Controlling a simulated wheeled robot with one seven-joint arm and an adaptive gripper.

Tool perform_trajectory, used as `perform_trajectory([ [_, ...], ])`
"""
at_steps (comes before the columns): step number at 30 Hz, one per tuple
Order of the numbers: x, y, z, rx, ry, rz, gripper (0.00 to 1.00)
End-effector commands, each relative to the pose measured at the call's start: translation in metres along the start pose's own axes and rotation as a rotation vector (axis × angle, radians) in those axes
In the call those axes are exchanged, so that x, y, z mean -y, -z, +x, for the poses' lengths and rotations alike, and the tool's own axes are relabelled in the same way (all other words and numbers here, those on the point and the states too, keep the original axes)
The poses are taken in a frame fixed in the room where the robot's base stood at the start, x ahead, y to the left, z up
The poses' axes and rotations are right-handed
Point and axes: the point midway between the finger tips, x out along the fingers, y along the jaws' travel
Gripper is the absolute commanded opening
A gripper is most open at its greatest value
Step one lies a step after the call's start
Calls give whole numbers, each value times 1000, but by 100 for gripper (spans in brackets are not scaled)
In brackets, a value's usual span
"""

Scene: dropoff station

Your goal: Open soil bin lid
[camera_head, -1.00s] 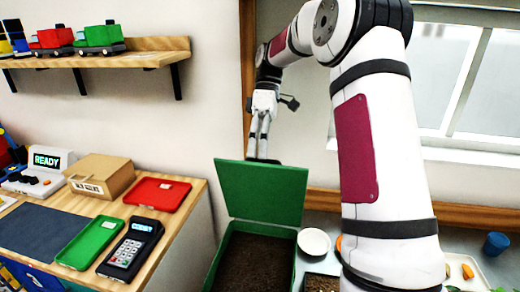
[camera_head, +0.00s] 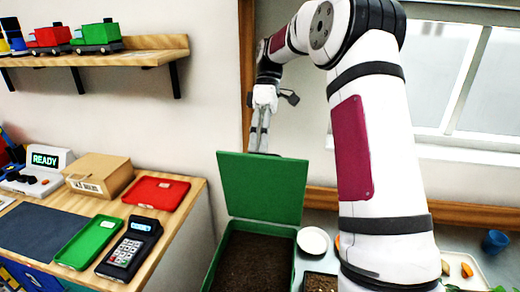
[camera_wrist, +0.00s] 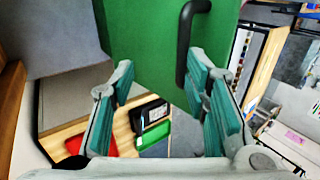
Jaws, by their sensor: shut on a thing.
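The green soil bin (camera_head: 293,252) stands at the lower middle of the head view, with dark soil (camera_head: 252,262) showing inside. Its green lid (camera_head: 261,187) is swung up, standing steeply at the bin's far side. My gripper (camera_head: 260,148) is at the lid's top edge, coming down from above and behind it. In the wrist view the lid (camera_wrist: 150,50) fills the top middle, and its black handle (camera_wrist: 184,45) lies beside the right finger of my gripper (camera_wrist: 160,90).
A wooden counter (camera_head: 175,222) at left holds a card terminal (camera_head: 130,248), red tray (camera_head: 157,192), green tray (camera_head: 88,242) and cardboard box (camera_head: 98,178). A window is behind my arm.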

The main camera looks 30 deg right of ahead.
Motion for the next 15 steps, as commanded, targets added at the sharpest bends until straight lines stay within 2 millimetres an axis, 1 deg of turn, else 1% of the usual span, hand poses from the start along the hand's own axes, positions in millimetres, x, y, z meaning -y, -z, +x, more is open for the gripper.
perform_trajectory([
  [1,-3,-1,-6,2,-1,4,30],
  [6,-1,-1,-32,0,1,2,30],
  [10,0,0,-45,-1,1,1,30],
  [15,2,0,-55,-1,4,1,30],
])
